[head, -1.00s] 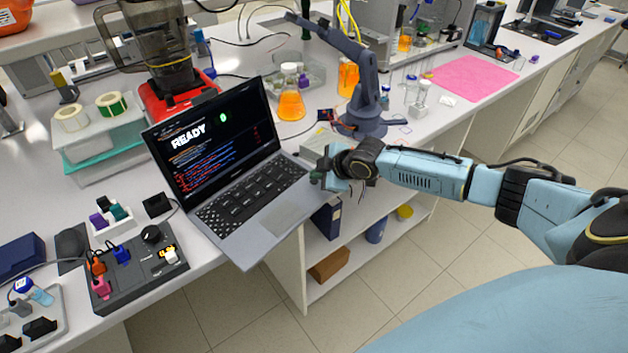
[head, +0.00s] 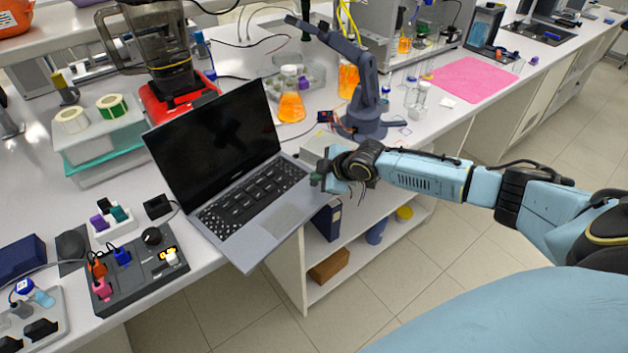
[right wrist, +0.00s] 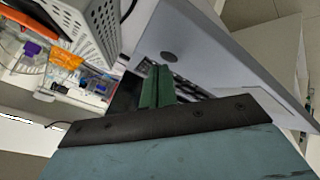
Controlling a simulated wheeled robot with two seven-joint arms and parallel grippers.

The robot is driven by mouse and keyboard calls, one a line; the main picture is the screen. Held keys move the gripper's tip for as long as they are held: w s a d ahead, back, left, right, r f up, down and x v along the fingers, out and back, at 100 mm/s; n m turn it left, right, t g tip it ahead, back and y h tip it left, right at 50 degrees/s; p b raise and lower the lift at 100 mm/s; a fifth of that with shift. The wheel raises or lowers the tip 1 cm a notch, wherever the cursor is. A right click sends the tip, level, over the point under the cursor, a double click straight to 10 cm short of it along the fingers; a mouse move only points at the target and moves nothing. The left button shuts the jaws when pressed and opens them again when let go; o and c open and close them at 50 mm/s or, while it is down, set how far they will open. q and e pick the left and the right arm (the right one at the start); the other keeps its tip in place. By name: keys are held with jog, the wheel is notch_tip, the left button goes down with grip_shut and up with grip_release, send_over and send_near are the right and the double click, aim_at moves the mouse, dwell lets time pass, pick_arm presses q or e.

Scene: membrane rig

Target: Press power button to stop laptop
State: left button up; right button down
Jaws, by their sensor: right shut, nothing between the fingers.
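The laptop (head: 262,217) stands open on the bench, its front corner jutting past the bench edge. Its screen (head: 218,140) is black. My right gripper (head: 318,178) is at the right edge of the laptop's keyboard deck, near the upper right corner of the keys. In the right wrist view its green fingers (right wrist: 157,88) are shut together with nothing between them, and they point at the deck by the keys. A dark round spot (right wrist: 168,57) shows on the laptop's grey surface there. The fingertips hide the exact contact, so I cannot tell whether they touch. My left gripper is not in view.
A grey box (head: 318,146) stands just behind my right gripper; its perforated side shows in the right wrist view (right wrist: 88,22). A small blue-grey robot arm (head: 362,85) and an orange flask (head: 291,100) stand behind. A dark control box (head: 135,270) lies left of the laptop.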

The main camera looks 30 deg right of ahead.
aim_at(318, 185)
jog(key=shift+r, duration=0.5)
notch_tip(318, 185, up, 6)
jog(key=p, duration=0.5)
jog(key=shift+p, duration=0.4)
jog(key=shift+d, duration=0.1)
